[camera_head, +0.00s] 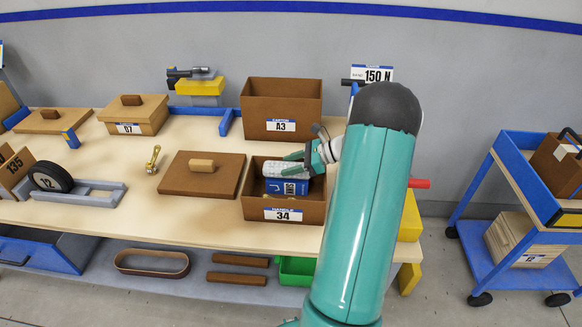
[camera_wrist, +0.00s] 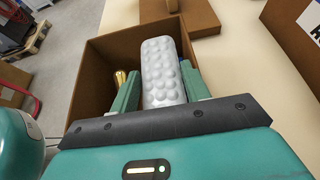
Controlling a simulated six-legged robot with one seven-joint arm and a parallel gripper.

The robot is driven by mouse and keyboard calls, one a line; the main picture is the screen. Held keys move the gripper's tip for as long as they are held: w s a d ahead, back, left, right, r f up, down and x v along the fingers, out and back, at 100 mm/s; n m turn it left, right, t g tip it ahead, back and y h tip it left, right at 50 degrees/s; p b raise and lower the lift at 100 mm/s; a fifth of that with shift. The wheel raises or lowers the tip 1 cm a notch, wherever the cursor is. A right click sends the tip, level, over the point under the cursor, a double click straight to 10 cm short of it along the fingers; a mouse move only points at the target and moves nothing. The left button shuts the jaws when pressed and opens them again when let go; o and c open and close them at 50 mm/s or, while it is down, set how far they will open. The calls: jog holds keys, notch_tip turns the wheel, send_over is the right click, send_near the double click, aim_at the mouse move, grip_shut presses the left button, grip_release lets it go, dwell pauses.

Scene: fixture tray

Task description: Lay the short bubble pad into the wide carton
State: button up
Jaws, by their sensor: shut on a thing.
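The bubble pad (camera_wrist: 162,68) is a pale grey block with rounded bumps. It is between the two green fingers of my gripper (camera_wrist: 160,84), which is shut on it. In the head view the pad (camera_head: 284,169) shows at the mouth of the brown open carton labelled 34 (camera_head: 284,214), above a blue box (camera_head: 287,187) with a white label inside. My gripper (camera_head: 303,160) reaches in from the right over this carton. The carton's walls (camera_wrist: 100,62) surround the pad in the wrist view. I cannot tell whether the pad touches the box.
A taller open brown carton labelled A3 (camera_head: 281,104) stands behind. A flat brown lid (camera_head: 196,181) with a handle lies to the left. A brass fitting (camera_head: 153,160) lies farther left. A brass-coloured part (camera_wrist: 120,78) shows beside the left finger. A blue trolley (camera_head: 505,235) stands at right.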

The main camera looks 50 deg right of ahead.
jog(key=shift+f, duration=0.5)
jog(key=shift+f, duration=0.35)
jog(key=shift+s+a+f, duration=0.1)
jog(key=shift+f, duration=0.05)
jog(key=o, duration=0.7)
jog(key=shift+f, duration=0.15)
